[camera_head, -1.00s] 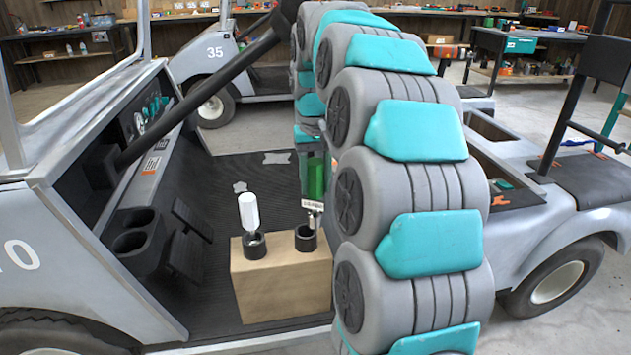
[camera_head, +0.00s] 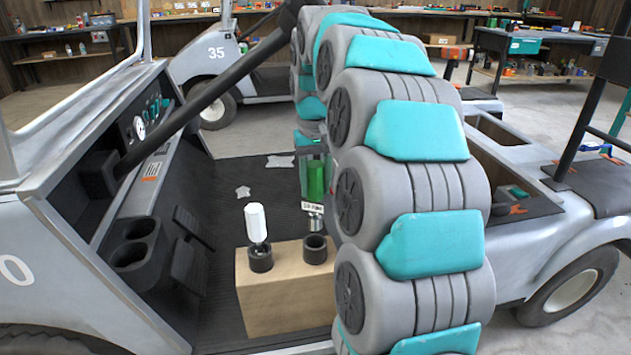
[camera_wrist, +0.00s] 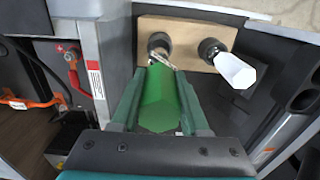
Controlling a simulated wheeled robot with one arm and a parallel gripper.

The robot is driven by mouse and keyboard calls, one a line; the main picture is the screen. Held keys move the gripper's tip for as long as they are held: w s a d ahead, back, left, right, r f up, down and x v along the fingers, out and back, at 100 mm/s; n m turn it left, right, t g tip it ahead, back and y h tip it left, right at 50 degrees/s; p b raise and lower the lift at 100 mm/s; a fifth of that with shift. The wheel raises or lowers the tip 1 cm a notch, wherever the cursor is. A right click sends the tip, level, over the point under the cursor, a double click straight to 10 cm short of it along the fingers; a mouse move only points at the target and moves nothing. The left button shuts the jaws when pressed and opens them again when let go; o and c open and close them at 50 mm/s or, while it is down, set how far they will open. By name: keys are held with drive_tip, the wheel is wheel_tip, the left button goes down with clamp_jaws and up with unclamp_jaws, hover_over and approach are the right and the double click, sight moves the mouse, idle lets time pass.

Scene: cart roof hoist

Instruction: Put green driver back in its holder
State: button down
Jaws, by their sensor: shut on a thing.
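The green driver (camera_head: 316,180) hangs upright in my gripper (camera_head: 313,165), its metal end pointing down. My gripper is shut on its green handle, which also shows in the wrist view (camera_wrist: 158,105) between the fingers (camera_wrist: 161,90). The empty-looking black holder cup (camera_head: 315,250) stands on the right of a wooden block (camera_head: 290,295). The driver's metal end shows at the cup's far side, by its rim; whether it touches the rim I cannot tell. In the wrist view this cup (camera_wrist: 159,42) lies beyond the driver's end. My arm hides part of the block's right side.
A white driver (camera_head: 255,222) stands in the left cup (camera_head: 260,259) on the same block. The block sits on the cart's black floor (camera_head: 215,310).

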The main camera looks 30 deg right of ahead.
sight(315, 215)
drive_tip(key=shift+f+b, duration=0.6)
drive_tip(key=shift+f, duration=1.25)
drive_tip(key=shift+f+b, duration=1.05)
drive_tip(key=shift+f, duration=1.65)
drive_tip(key=shift+c, duration=1.6)
unclamp_jaws()
drive_tip(key=shift+r, duration=0.1)
drive_tip(key=shift+r, duration=3.8)
